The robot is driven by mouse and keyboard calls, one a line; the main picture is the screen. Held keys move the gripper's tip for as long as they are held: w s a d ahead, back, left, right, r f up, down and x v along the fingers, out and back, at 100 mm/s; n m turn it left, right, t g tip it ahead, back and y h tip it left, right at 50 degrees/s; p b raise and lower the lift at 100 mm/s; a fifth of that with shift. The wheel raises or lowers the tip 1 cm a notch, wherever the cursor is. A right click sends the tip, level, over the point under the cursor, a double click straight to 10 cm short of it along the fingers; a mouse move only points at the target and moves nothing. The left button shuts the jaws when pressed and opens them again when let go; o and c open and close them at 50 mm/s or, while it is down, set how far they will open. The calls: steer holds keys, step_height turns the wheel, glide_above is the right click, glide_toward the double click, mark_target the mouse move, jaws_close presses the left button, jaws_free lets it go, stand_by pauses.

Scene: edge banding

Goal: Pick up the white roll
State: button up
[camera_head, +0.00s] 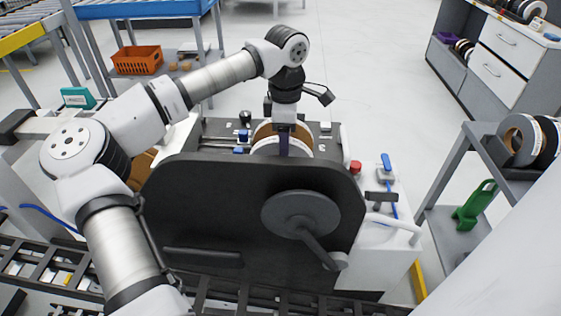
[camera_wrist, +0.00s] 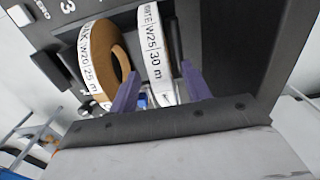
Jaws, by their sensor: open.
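The white roll (camera_wrist: 155,45), with black lettering on its rim, stands upright in the dark machine's slot in the wrist view. It also shows as a pale band in the head view (camera_head: 288,154), partly hidden by my gripper. My gripper (camera_wrist: 160,72) points down over the slot with its two purple fingers apart. In the wrist view the white roll lies between the fingertips, with a gap visible on both sides. How deep the fingers reach beside it I cannot tell. A brown roll (camera_wrist: 88,62) with a lettered white rim stands just left of it.
The machine's dark front panel (camera_head: 200,215) carries a crank disc (camera_head: 300,214). Blue and red controls (camera_head: 355,167) sit at its right. A rack at the right holds more rolls (camera_head: 520,138) and a green holder (camera_head: 475,205). An orange crate (camera_head: 137,60) stands behind left.

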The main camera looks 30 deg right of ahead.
steer(key=shift+w+a+f+p, duration=0.15)
steer(key=shift+f+p, duration=0.35)
steer(key=shift+f, duration=0.95)
steer(key=shift+w+a+f+p, duration=0.15)
steer(key=shift+f+p, duration=0.3)
steer(key=shift+f, duration=1)
jaws_close()
